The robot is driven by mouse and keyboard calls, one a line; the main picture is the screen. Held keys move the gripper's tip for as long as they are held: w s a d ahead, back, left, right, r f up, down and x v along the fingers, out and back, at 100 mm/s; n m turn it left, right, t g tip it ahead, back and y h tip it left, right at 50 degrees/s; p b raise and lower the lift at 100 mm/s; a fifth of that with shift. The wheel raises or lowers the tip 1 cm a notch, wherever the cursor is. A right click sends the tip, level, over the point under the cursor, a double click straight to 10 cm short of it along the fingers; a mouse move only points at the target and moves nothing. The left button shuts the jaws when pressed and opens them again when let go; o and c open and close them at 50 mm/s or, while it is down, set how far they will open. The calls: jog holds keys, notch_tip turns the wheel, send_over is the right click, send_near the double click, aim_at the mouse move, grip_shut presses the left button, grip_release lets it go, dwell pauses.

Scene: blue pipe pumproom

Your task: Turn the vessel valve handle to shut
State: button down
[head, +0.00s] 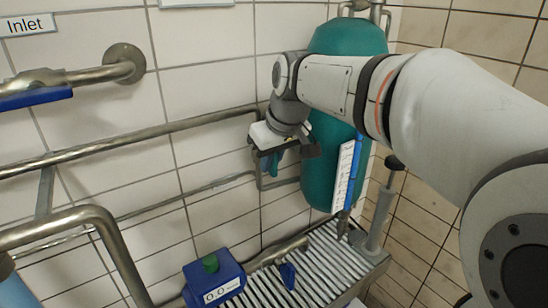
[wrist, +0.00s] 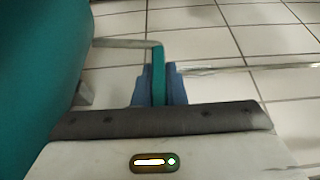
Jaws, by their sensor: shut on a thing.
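The teal vessel (head: 350,38) hangs upright in the corner; its side also fills the left of the wrist view (wrist: 35,70). My gripper (head: 275,166) is beside the vessel's left side, in front of the tiled wall. In the wrist view my gripper (wrist: 158,72) has its two blue fingers shut on a narrow teal bar, which looks like the vessel valve handle (wrist: 158,60). The valve body and the handle's exact angle are hidden in the head view by my gripper.
A pipe (head: 160,128) runs along the wall toward the vessel. A blue meter box (head: 213,277) with a green knob stands on a slatted bench (head: 335,255). A white-labelled panel (head: 343,177) hangs before the vessel. A blue-handled inlet pipe (head: 35,98) is at left.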

jog(key=shift+d+g+y+p, duration=0.1)
jog(key=shift+g+y+p, duration=0.2)
jog(key=shift+y+p, duration=0.15)
jog(key=shift+m+g+y, duration=0.5)
jog(key=shift+g+y, duration=0.3)
jog(key=shift+y, duration=0.65)
jog(key=c, duration=1.5)
grip_release()
